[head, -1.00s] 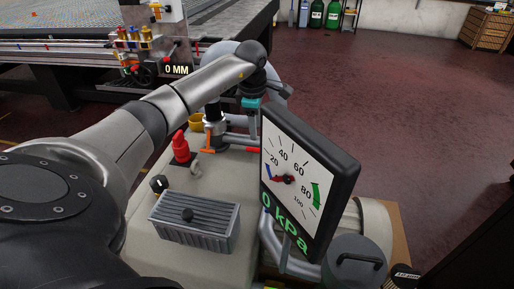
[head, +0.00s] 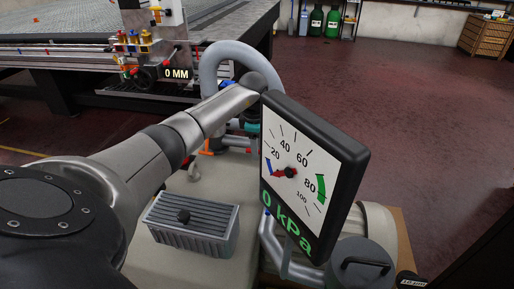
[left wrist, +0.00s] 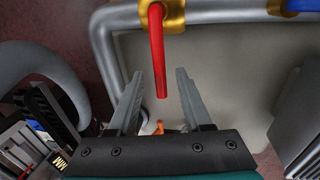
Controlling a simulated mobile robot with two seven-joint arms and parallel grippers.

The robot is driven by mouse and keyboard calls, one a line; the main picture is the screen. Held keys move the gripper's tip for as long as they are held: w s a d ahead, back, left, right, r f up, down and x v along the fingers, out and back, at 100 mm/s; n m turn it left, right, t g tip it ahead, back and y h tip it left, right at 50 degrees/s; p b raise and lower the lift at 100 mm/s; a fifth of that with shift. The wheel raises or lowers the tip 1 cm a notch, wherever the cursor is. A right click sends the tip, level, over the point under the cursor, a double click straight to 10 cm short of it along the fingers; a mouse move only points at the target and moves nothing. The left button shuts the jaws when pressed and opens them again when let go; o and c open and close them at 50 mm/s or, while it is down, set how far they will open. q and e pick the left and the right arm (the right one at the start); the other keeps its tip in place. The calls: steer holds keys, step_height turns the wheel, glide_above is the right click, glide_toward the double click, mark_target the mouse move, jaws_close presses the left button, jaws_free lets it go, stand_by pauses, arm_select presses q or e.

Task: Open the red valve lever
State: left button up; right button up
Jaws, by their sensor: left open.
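The red valve lever (left wrist: 157,50) hangs from a brass fitting (left wrist: 175,14) on a grey pipe in the left wrist view. My left gripper (left wrist: 160,74) is open, with one finger on each side of the lever in that picture. I see no finger touching the lever, and the depth between them is hard to judge. In the head view my left arm reaches over the beige pump housing, and its gripper is mostly hidden behind the arm and gauge. My right gripper is not in view.
A large gauge (head: 308,175) reading 0 kPa stands right of my left arm. A grey ribbed box (head: 190,228) sits on the housing. A thick grey hose (head: 215,62) curves behind the arm. A blue handle (left wrist: 302,5) is at the wrist view's upper right.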

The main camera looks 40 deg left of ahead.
arm_select(q)
jaws_close()
stand_by(0.4)
stand_by(1.1)
